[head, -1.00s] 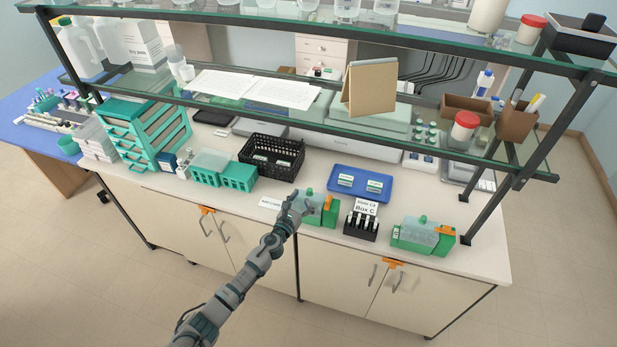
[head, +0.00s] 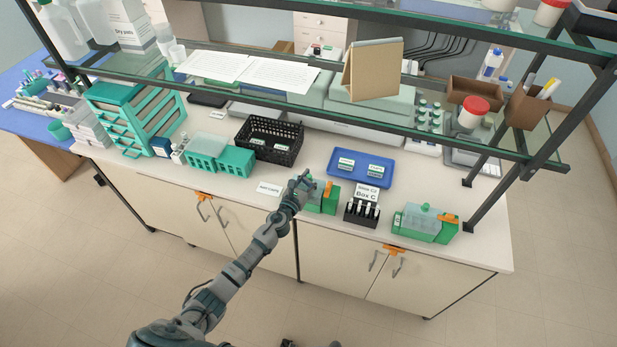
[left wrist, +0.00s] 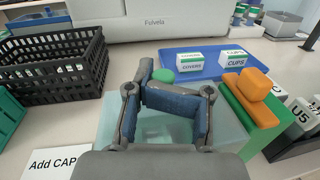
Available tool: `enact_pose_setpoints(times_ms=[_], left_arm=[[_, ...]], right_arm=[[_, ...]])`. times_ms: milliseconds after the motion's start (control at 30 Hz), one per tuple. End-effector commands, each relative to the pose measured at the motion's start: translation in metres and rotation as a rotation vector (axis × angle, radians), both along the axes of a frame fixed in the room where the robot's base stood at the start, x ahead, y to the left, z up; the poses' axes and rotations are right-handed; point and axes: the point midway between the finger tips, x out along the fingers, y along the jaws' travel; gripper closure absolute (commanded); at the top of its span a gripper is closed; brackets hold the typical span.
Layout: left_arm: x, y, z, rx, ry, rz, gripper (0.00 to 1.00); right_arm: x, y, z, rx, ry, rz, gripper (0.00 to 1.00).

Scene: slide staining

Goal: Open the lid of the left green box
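The left green box (head: 330,206) stands near the bench's front edge, with a translucent lid and an orange clip (head: 328,187). In the left wrist view its pale lid (left wrist: 115,120) lies below my fingers, with a round green knob (left wrist: 163,76) on top and the orange clip (left wrist: 254,88) at right. The lid looks shut. My left gripper (head: 304,184) is over the left part of this box. In the left wrist view its blue-padded fingers (left wrist: 172,115) stand apart with nothing between them; the knob is just beyond them. Contact with the lid cannot be told.
A second green box (head: 425,225) stands at the right. Box C (head: 362,211), a dark slide holder, is between them. A blue tray (head: 362,168) and a black basket (head: 268,140) lie behind. A label card (head: 269,189) is left of the gripper. A glass shelf (head: 300,106) overhangs the bench.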

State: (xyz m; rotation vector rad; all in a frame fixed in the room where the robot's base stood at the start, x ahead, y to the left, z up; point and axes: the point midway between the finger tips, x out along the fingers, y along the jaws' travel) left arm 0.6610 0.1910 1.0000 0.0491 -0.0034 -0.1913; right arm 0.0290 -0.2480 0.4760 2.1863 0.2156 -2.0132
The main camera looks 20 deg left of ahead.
Motion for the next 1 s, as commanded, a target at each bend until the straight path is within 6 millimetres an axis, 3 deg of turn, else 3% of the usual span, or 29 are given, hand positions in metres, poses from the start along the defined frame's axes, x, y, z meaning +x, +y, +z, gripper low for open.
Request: enact_pose_setpoints(times_ms=[33, 100, 667, 1000], left_arm=[[-0.001, -0.001, -0.001, 0.0, 0.002, -0.001, 0.66], [-0.001, -0.001, -0.001, 0.0, 0.002, -0.002, 0.54], [-0.001, -0.002, -0.001, 0.0, 0.001, -0.004, 0.54], [-0.024, 0.003, 0.0, 0.001, 0.002, -0.003, 0.54]], right_arm=[[0.002, 0.0, 0.0, 0.001, -0.003, 0.0, 0.6], [0.004, 0.001, 0.0, 0.001, -0.006, 0.0, 0.6], [0.005, 0.009, 0.0, 0.01, -0.007, -0.003, 0.6], [0.004, 0.005, 0.007, 0.006, -0.007, -0.002, 0.6]])
